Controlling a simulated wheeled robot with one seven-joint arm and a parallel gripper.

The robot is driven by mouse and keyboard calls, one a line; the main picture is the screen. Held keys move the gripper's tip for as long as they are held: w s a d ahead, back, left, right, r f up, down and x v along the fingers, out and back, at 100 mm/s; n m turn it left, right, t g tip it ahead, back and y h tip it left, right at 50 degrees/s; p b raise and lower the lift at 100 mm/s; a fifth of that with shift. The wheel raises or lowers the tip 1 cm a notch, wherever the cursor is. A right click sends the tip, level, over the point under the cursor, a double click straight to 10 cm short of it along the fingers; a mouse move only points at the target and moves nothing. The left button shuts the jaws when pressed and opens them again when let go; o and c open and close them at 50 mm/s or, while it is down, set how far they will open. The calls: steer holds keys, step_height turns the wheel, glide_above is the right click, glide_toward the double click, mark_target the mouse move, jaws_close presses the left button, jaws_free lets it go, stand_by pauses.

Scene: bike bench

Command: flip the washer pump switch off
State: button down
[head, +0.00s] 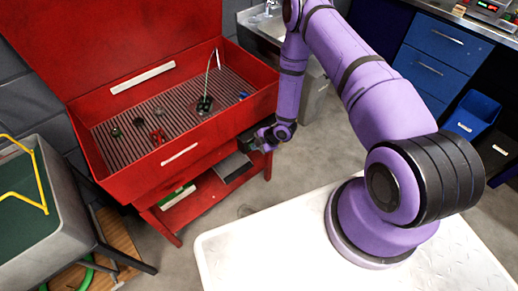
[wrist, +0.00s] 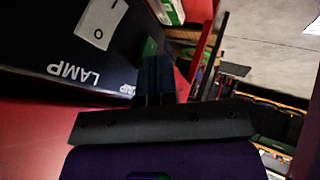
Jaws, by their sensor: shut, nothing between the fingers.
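The red parts washer (head: 100,165) stands at the left in the head view, its lid raised. A dark switch box (head: 246,140) is on its front right, partly behind my gripper. In the wrist view the dark panel (wrist: 45,30) shows close up at the upper left, with a white rocker switch (wrist: 103,22) and the word LAMP. No pump label can be read, and a pump switch cannot be made out. My gripper (head: 262,140) is beside the box; its dark fingers (wrist: 157,72) are shut and empty, just right of the panel. Contact cannot be told.
A lower shelf (head: 185,208) holds a green and white box. A grey bin (head: 60,240) stands at left. Floor (head: 310,160) to the right is clear.

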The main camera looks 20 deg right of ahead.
steer(key=shift+w+a+r, duration=0.1)
steer(key=shift+w+a, duration=0.05)
steer(key=shift+w, duration=0.15)
stand_by(0.4)
steer(key=shift+r, duration=0.8)
